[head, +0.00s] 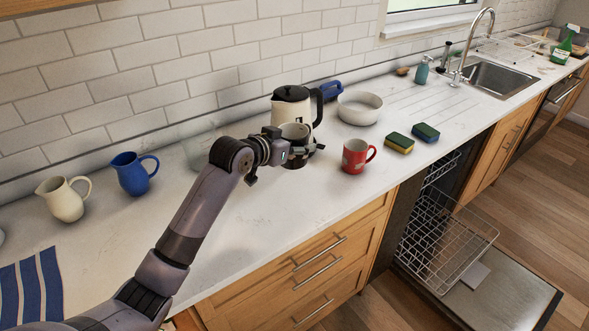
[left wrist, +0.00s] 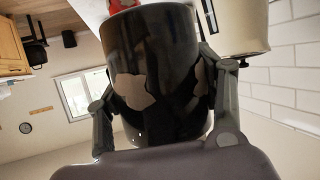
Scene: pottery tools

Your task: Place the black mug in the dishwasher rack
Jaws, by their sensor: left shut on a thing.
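The black mug (head: 295,131) is in my left gripper (head: 304,150) over the counter, in front of the white kettle in the head view. The gripper's fingers are shut around its sides and partly hide it. I cannot tell whether its base touches the counter. In the left wrist view the dark, glossy mug (left wrist: 152,60) fills the middle, with a finger on each side. The dishwasher rack (head: 440,245) is a wire basket pulled out of the open dishwasher, below the counter at right. My right gripper is not in view.
A white kettle (head: 290,106) stands close behind the mug, with a white bowl (head: 360,109) beyond. A red mug (head: 354,157) and two sponges (head: 400,143) lie toward the dishwasher. Blue (head: 131,174) and cream (head: 64,199) jugs stand at left. The dishwasher door (head: 505,300) is down.

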